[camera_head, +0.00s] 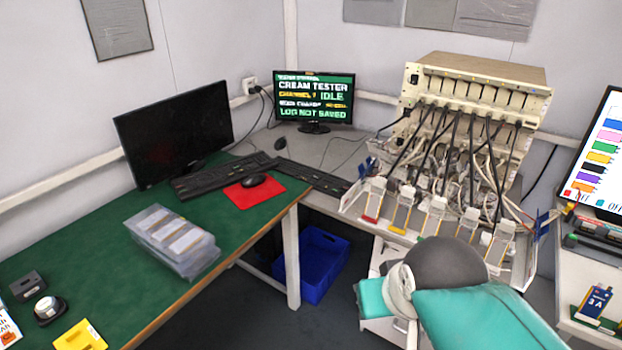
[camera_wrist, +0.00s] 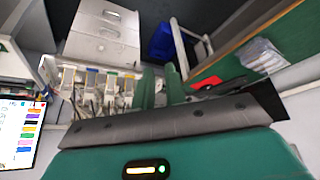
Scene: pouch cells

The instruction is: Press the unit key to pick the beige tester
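The beige tester (camera_head: 475,85) stands at the back right in the head view, with a row of slots and many cables running down to several pouch cells in clips. The small monitor (camera_head: 314,98) beside it reads "CREAM TESTER", "IDLE" and "LOG NOT SAVED". A black keyboard (camera_head: 318,179) lies in front of it on the grey bench. I cannot make out a unit key. My gripper (camera_wrist: 160,90) shows two green fingers with a gap between them in the wrist view, empty and apart from the cell clips. Its fingertips cannot be made out in the head view.
The green desk (camera_head: 95,255) holds a dark monitor (camera_head: 175,132), another keyboard (camera_head: 222,175), a mouse on a red mat (camera_head: 243,197) and a clear box of cells (camera_head: 172,240). A blue crate (camera_head: 318,262) sits below. A colour-chart screen (camera_head: 603,155) stands right.

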